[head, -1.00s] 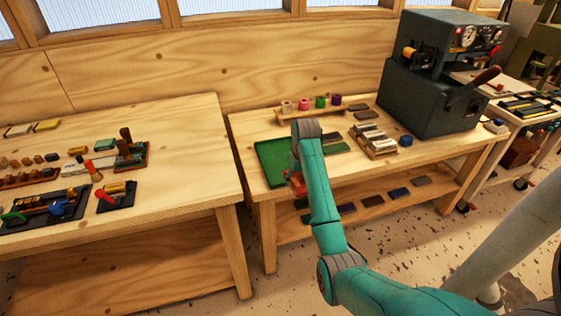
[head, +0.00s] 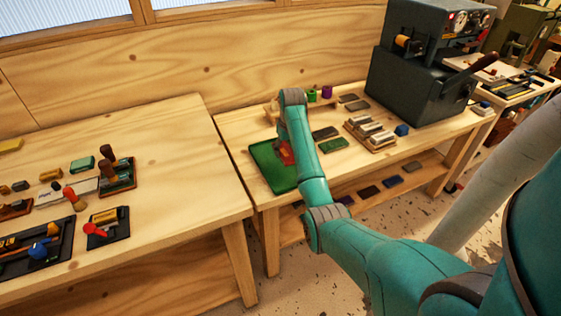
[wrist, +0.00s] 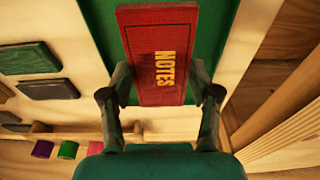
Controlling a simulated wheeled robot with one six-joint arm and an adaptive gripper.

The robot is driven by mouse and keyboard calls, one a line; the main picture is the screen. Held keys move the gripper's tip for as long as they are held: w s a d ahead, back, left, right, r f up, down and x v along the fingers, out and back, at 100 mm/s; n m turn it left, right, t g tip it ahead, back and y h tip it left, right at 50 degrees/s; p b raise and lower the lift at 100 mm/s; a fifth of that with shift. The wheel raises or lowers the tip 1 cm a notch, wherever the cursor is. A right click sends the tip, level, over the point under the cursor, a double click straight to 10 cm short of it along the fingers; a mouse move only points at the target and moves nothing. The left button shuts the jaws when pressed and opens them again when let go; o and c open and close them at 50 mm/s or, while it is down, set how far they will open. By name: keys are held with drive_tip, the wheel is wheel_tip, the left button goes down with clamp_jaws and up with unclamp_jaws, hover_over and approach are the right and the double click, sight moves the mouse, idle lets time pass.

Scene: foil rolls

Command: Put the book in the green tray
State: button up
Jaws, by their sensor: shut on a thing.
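The book is red with "NOTES" in yellow letters; it fills the middle of the wrist view (wrist: 158,50). My gripper (wrist: 160,90) is shut on the book, with one finger at each long side. The green tray (wrist: 208,30) lies beneath the book in the wrist view. In the head view the green tray (head: 268,172) is at the left end of the right bench, and a bit of the red book (head: 286,154) shows over it beside my arm. My arm hides much of the gripper and book there. I cannot tell how high the book is above the tray floor.
Dark and green flat blocks (head: 333,145) lie right of the tray. A wooden rack of metallic rolls (head: 370,133) and a big dark machine (head: 425,75) stand farther right. Coloured spools (head: 327,92) stand behind. A second bench (head: 185,165) with tools is at the left.

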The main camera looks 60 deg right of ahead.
sight(285, 168)
drive_tip(key=shift+f, duration=3.45)
drive_tip(key=o, duration=1.3)
drive_tip(key=shift+f, duration=0.1)
drive_tip(key=r, duration=0.4)
drive_tip(key=s+r, duration=0.1)
drive_tip(key=r, duration=0.3)
drive_tip(key=a+r, duration=0.1)
drive_tip(key=r, duration=0.3)
drive_tip(key=shift+s, duration=0.25)
